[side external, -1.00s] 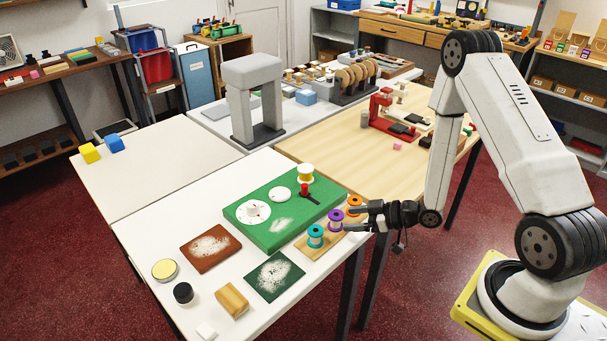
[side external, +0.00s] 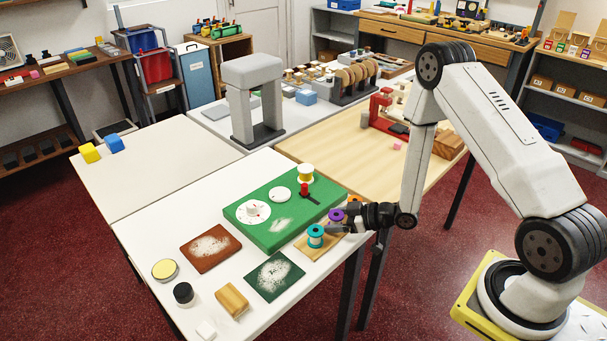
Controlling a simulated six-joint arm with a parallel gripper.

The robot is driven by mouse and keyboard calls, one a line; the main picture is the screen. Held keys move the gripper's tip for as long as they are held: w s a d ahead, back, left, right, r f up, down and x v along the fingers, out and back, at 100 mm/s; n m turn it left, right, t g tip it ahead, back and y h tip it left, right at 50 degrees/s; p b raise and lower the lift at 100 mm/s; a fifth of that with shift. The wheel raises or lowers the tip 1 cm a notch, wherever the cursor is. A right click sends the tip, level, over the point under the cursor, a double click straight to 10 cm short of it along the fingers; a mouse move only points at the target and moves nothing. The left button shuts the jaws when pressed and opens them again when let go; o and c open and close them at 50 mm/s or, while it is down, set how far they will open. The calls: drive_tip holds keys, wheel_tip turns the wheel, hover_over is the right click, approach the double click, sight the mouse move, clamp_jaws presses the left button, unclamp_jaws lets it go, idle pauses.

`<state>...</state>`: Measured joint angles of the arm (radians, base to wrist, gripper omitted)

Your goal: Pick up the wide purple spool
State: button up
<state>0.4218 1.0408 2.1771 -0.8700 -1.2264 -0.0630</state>
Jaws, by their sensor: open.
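The purple spool (side external: 337,214) stands on a small wooden board (side external: 311,250) at the right edge of the white table. It is between a teal spool (side external: 315,236) on its left and an orange spool (side external: 354,199) on its right, which is partly hidden by my gripper. My gripper (side external: 339,220) is open and reaches in from the right at spool height. Its fingers are close to the purple spool and cover part of it. I cannot tell whether they touch it.
A dark green plate (side external: 274,277), a brown plate (side external: 210,247) and a wooden block (side external: 231,300) lie to the left.

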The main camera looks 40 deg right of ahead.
sight(335, 214)
idle(0.3)
drive_tip(key=c, duration=1)
drive_tip(key=shift+r, duration=0.1)
drive_tip(key=shift+r, duration=4.95)
drive_tip(key=shift+w, duration=0.1)
